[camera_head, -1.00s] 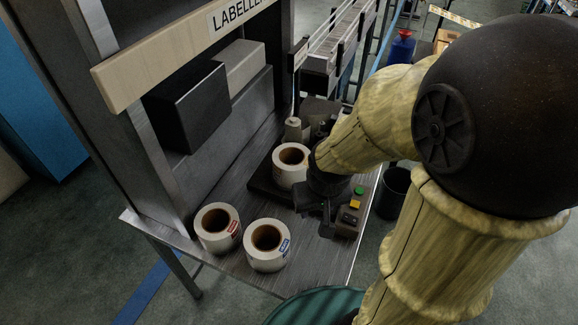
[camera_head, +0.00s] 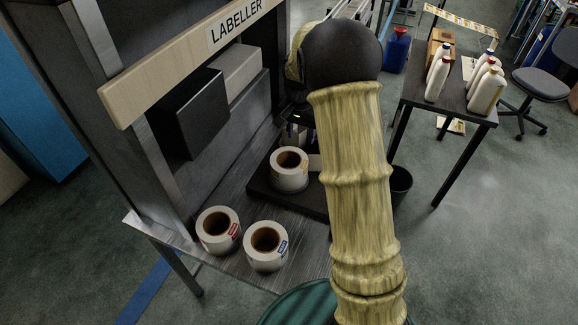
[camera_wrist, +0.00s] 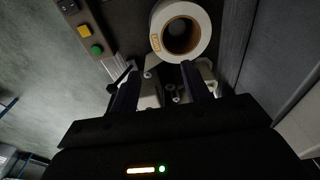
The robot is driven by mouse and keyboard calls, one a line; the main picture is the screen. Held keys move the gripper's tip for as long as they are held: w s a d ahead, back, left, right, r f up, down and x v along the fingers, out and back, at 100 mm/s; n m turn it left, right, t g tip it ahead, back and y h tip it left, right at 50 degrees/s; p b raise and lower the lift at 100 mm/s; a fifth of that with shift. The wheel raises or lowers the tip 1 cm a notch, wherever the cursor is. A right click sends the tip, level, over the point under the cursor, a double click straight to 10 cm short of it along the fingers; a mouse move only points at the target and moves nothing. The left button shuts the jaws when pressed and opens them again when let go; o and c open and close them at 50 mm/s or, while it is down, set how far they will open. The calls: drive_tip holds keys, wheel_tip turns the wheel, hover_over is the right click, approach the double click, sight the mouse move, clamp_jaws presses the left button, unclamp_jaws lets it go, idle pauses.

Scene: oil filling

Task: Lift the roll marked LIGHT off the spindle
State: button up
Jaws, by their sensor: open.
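A white roll (camera_head: 289,181) with a brown core sits upright on the dark base of the labeller. My gripper (camera_wrist: 160,82) is open, with one dark finger on each side of the picture's middle. The roll lies beyond the fingertips and nothing is between the fingers that they grip.
Two loose rolls stand on the bench's front: one with a red tag (camera_head: 216,243) and one with a blue tag (camera_head: 266,258). The labeller's sign beam (camera_head: 160,68) overhangs on the left. A control box with yellow and green buttons (camera_wrist: 92,42) is close by. Bottles (camera_head: 487,90) stand on a side table.

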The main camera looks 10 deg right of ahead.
sight(303, 164)
idle(0.3)
drive_tip(key=f+p, duration=0.1)
drive_tip(key=f, duration=0.3)
drive_tip(key=f+p, duration=0.1)
drive_tip(key=f, duration=0.3)
drive_tip(key=w+d+f+p, duration=0.1)
drive_tip(key=f, duration=0.3)
drive_tip(key=shift+f, duration=0.15)
drive_tip(key=shift+w+d+f+p, duration=0.1)
drive_tip(key=shift+d+f+p, duration=0.1)
drive_tip(key=shift+f+p, duration=0.75)
drive_tip(key=shift+w+d+f+p, duration=0.15)
drive_tip(key=shift+f+p, duration=0.15)
drive_tip(key=shift+f, duration=1.2)
clamp_jaws()
